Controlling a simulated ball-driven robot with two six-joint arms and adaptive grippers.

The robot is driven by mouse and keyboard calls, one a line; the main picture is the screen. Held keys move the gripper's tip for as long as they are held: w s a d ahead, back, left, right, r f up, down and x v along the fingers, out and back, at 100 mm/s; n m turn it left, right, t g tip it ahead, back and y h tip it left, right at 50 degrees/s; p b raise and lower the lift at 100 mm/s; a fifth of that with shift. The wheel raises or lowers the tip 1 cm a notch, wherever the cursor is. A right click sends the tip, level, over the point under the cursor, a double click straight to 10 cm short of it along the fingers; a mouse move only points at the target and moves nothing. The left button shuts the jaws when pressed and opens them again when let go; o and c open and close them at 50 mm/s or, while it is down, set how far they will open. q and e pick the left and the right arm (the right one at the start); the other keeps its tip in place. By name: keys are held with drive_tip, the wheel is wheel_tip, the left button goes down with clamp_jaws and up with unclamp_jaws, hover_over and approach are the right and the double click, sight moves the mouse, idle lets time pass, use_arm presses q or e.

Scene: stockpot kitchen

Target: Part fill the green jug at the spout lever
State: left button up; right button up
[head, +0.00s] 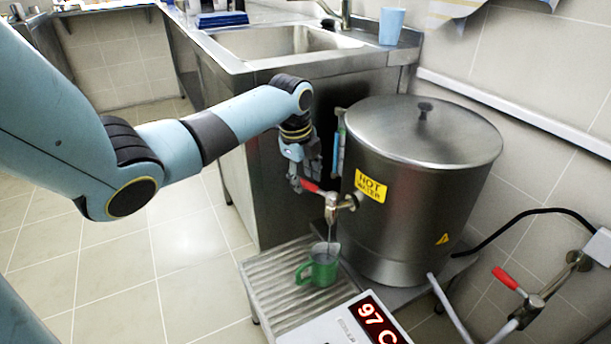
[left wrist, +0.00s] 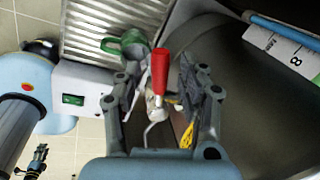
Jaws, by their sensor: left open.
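The green jug (head: 322,268) stands upright on the ribbed drip tray (head: 262,282), under the spout (head: 331,210) of the steel hot water pot (head: 412,190). A thin pale streak runs from the spout to the jug, apparently water. The jug's fill level cannot be made out. The red spout lever (head: 309,185) points left from the tap. My left gripper (head: 296,172) is open, just behind and above the lever. In the left wrist view, the red lever (left wrist: 160,65) shows between the open fingers, and the jug (left wrist: 131,45) lies beyond. My right gripper is not clearly seen.
A display box (head: 345,325) reading 97 C sits in front of the tray. A second red-handled valve (head: 510,280) is at the right. The sink counter (head: 290,60) stands behind, with a blue cup (head: 391,26). Floor at left is clear.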

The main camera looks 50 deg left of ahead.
use_arm(q)
drive_tip(key=shift+f, duration=0.4)
drive_tip(key=shift+c, duration=0.5)
clamp_jaws()
